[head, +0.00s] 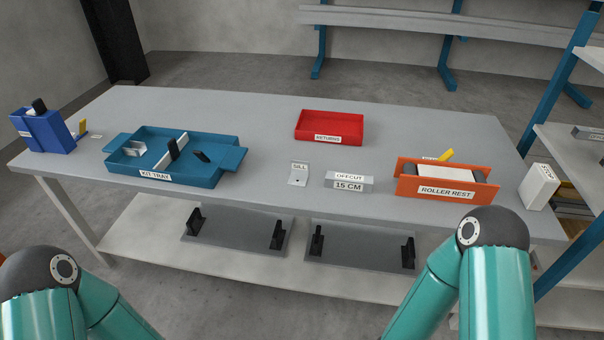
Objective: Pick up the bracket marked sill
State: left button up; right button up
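The bracket marked SILL (298,175) is a small light-grey angled piece with a dark spot on its lower face. It stands on the grey table (240,110) near the front edge, between the kit tray and the offcut block. Nothing touches it. Teal links of both my arms show at the bottom left and bottom right, below the table front. Neither gripper is in view.
Left of the bracket is the blue kit tray (222,172) with small parts. Right of it are the offcut block (348,182) marked 15 CM and the orange roller rest (445,191). A red returns tray (329,126) stands behind. A white STOP block (538,187) is far right.

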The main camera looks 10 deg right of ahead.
aim_at(299, 169)
jog(key=u, duration=0.35)
jog(key=i, duration=1)
jog(key=z, duration=0.4)
